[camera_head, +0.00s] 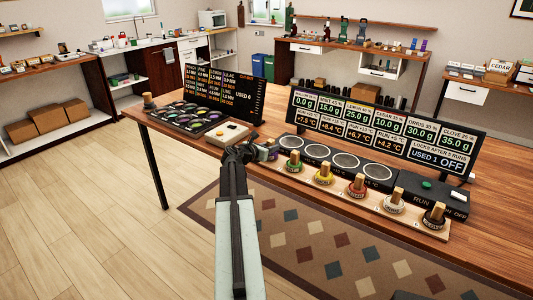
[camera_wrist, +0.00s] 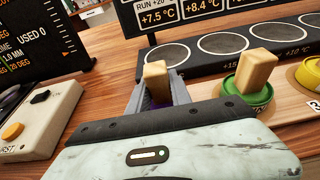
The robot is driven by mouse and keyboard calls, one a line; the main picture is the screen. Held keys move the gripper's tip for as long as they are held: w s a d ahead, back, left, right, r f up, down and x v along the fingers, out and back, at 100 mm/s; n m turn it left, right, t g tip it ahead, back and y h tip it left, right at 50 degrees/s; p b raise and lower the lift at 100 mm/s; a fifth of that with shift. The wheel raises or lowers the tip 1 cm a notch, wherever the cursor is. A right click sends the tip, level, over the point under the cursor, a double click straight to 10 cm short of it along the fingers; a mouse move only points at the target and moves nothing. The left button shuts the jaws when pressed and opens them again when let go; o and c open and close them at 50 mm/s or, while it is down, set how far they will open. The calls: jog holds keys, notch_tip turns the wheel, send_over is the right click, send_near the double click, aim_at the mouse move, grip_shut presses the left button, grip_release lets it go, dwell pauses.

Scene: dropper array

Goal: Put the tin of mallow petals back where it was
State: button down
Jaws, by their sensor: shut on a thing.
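My gripper (camera_head: 259,153) is shut on a purple tin (camera_head: 271,155) with a wooden knob. In the wrist view the tin's knob (camera_wrist: 155,72) stands upright between my fingers, with a little purple below it. Which tin this is by name cannot be read. It is at the left end of a pale wooden strip (camera_head: 308,182), beside the green tin (camera_head: 294,161). My gripper hides its underside, so I cannot tell whether it touches the strip. The yellow tin (camera_head: 324,175), red tin (camera_head: 357,187) and further knobbed tins stand along the strip.
Behind the strip lies a black plate with round pads (camera_head: 346,161), backed by a display board (camera_head: 380,130). A white box with an orange button (camera_head: 228,134) is close to my gripper's left. A black tray of discs (camera_head: 186,117) and a second display (camera_head: 222,97) lie farther left.

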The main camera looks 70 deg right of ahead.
jog(key=shift+w+a+f, duration=0.15)
jog(key=shift+w+f, duration=0.15)
jog(key=shift+w, duration=0.15)
jog(key=shift+f, duration=0.15)
jog(key=c, duration=1.5)
grip_release()
jog(key=o, duration=0.3)
jog(key=shift+o, duration=0.2)
jog(key=shift+r+p, duration=0.2)
jog(key=shift+p, duration=0.1)
jog(key=p+v, duration=0.3)
jog(key=v, duration=0.9)
